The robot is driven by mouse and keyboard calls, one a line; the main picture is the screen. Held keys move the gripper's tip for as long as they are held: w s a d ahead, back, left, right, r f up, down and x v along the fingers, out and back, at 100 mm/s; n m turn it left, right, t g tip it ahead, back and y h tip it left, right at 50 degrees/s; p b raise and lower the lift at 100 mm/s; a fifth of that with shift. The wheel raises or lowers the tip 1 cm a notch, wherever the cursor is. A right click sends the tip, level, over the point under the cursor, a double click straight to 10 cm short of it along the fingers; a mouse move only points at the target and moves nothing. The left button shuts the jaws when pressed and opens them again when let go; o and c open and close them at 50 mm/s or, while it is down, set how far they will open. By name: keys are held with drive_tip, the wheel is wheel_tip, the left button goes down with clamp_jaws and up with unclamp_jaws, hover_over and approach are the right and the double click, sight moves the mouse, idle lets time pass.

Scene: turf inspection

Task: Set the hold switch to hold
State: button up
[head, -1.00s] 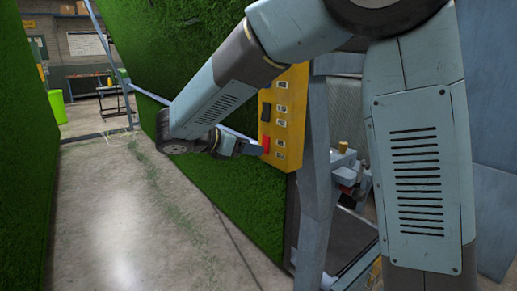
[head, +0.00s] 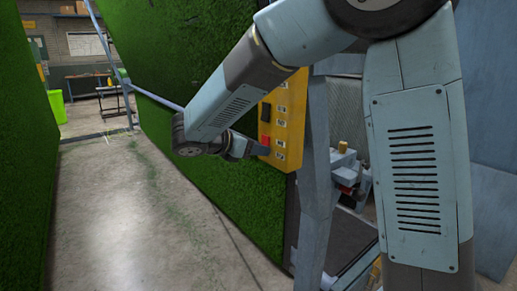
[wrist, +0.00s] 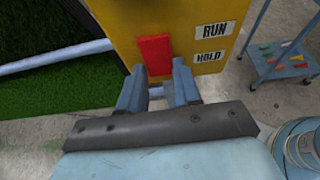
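The hold switch, a red handle (wrist: 155,53), is on the yellow panel (wrist: 185,15) in the wrist view. It lies left of the RUN label (wrist: 214,31) and HOLD label (wrist: 208,56), mostly level with HOLD. The head view shows the yellow panel (head: 291,108) and part of the red handle (head: 265,141). My gripper (wrist: 157,72) is open, with its two fingers apart at the lower end of the red handle. Whether the fingers touch it I cannot tell. In the head view my gripper (head: 264,150) is just below the visible red part.
A black switch (head: 266,112) sits above the red one. Green turf walls (head: 200,80) flank a clear concrete floor (head: 110,210). A grey post (head: 313,200) stands right of the panel. A blue cart (wrist: 282,60) with coloured items shows in the wrist view.

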drive_tip(key=shift+a, duration=0.1)
drive_tip(key=c, duration=0.4)
drive_tip(key=shift+w+f+t+h, duration=0.1)
drive_tip(key=shift+f+t+h, duration=0.1)
drive_tip(key=shift+t+h, duration=0.35)
drive_tip(key=shift+f+t+h, duration=0.15)
drive_tip(key=shift+t+h, duration=0.2)
drive_tip(key=shift+h, duration=0.4)
drive_tip(key=shift+c, duration=0.2)
drive_tip(key=o, duration=1.1)
drive_tip(key=shift+c, duration=0.2)
drive_tip(key=v, duration=1.3)
drive_tip(key=shift+s+a, duration=0.2)
drive_tip(key=shift+a, duration=0.05)
